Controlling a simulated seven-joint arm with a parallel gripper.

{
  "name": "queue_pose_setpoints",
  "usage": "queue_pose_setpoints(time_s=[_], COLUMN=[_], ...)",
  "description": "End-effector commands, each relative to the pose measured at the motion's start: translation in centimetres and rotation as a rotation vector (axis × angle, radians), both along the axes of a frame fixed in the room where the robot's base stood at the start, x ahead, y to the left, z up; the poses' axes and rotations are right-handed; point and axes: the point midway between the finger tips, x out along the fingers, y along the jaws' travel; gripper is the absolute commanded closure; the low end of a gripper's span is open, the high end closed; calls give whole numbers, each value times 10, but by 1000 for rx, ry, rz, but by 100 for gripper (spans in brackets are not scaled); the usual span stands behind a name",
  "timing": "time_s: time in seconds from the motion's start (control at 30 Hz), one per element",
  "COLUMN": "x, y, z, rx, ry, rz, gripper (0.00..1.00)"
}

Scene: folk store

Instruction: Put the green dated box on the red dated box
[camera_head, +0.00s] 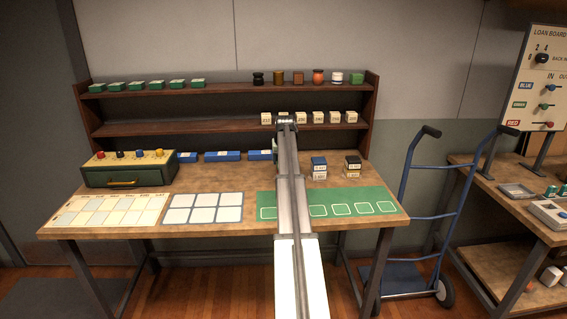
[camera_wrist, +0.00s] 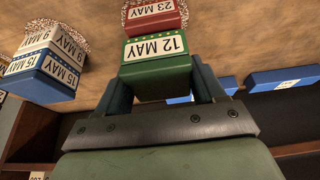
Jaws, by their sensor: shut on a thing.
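My gripper (camera_wrist: 158,78) is shut on the green dated box (camera_wrist: 155,48), which reads 12 MAY, with a finger on each side of it. The wrist view is upside down, with the lettering inverted. The red dated box (camera_wrist: 153,14), reading 23 MAY, shows just past the green box and lines up closely with it. The green box appears to be above it; I cannot tell whether they touch. In the head view my arm hides the red box and nearly all of the green box, with only a bit of green (camera_head: 275,146) beside the arm.
Blue-and-white dated boxes (camera_wrist: 45,65) stand stacked beside the red box; the stacks also show in the head view (camera_head: 319,168), with a black-topped stack (camera_head: 352,166) to their right. Blue boxes (camera_head: 223,156) lie left of my arm. Shelves (camera_head: 200,128) rise behind.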

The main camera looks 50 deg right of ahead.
Motion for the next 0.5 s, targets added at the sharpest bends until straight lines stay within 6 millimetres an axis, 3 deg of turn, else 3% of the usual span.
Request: queue_pose_setpoints(time_s=[0.1,0.5], x=[0,0], y=[0,0], z=[-12,-16], rx=[1,0], ry=[1,0], rz=[0,0], gripper=[64,64])
